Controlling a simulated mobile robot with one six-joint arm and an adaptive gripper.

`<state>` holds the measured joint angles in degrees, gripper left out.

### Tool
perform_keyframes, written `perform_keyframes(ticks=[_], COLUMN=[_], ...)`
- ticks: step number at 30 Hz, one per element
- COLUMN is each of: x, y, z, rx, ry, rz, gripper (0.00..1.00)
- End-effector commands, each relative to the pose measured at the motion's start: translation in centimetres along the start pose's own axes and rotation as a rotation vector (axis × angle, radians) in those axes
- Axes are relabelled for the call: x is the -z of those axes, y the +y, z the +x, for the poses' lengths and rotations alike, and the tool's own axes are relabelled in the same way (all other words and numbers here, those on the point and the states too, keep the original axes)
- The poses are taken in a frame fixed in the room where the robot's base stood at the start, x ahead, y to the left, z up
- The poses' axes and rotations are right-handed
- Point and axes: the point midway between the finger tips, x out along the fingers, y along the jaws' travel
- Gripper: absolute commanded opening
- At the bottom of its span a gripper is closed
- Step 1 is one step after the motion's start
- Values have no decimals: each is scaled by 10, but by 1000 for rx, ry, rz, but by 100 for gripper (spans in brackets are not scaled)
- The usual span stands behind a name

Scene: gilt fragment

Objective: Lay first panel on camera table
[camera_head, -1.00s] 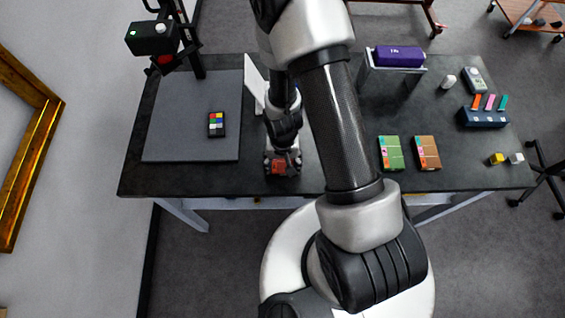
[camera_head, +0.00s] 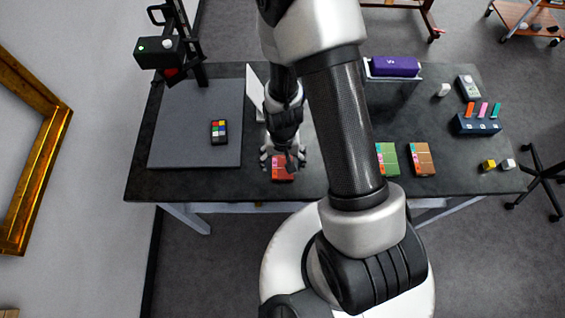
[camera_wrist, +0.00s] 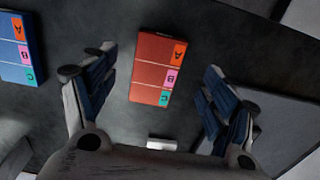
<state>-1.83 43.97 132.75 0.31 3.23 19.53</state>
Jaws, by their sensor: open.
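A red panel (camera_head: 283,170) lies flat on the dark table, left of my arm. In the wrist view the red panel (camera_wrist: 157,68) shows coloured A, B and C tabs along one side. My gripper (camera_head: 283,160) is just above it, fingers spread on either side. In the wrist view my open gripper (camera_wrist: 150,88) has a gap between each finger and the panel. The camera table appears to be the flat grey board (camera_head: 180,128) at the left, under a black camera (camera_head: 158,52). A small colour chart (camera_head: 219,132) lies on the board.
A blue panel (camera_wrist: 15,52) lies beside the red one in the wrist view; my arm hides it in the head view. Green (camera_head: 388,160) and brown (camera_head: 422,159) panels lie further right. A white upright plate (camera_head: 255,90) stands beside the board.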

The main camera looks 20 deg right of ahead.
Motion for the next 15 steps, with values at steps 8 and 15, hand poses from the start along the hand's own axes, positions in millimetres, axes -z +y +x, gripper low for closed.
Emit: perform_keyframes(ticks=[8, 15], x=[0, 7], y=[0, -2], z=[-46, -82], rx=[1, 10], ry=[2, 29], rz=[0, -16], gripper=[78, 78])
